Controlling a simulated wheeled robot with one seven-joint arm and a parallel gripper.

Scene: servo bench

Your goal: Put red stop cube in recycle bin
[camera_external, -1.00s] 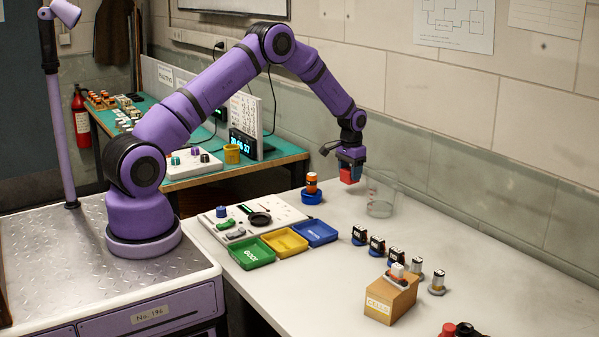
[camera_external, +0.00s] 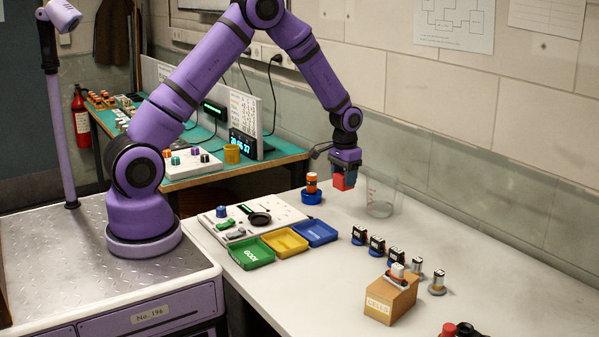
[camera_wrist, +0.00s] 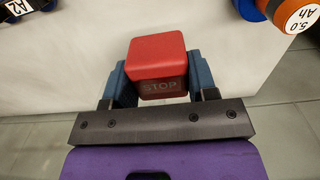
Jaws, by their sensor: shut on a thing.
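The red stop cube (camera_wrist: 158,55) is held between the blue fingers of my gripper (camera_wrist: 158,85), with the word STOP on its near face. In the external view the cube (camera_external: 342,181) hangs under my gripper (camera_external: 344,178) above the back of the white bench. A clear see-through container (camera_external: 380,207) stands just right of the cube in that view, by the wall. The cube looks outside it, but the depth between them is hard to judge. No label naming a recycle bin is readable.
An orange-topped battery (camera_external: 311,183) on a blue stand (camera_external: 312,197) is left of my gripper. Green (camera_external: 250,262), yellow (camera_external: 284,249) and blue (camera_external: 317,241) trays lie nearer. Several small dark servos (camera_external: 376,246) and a cardboard box (camera_external: 391,309) sit to the right.

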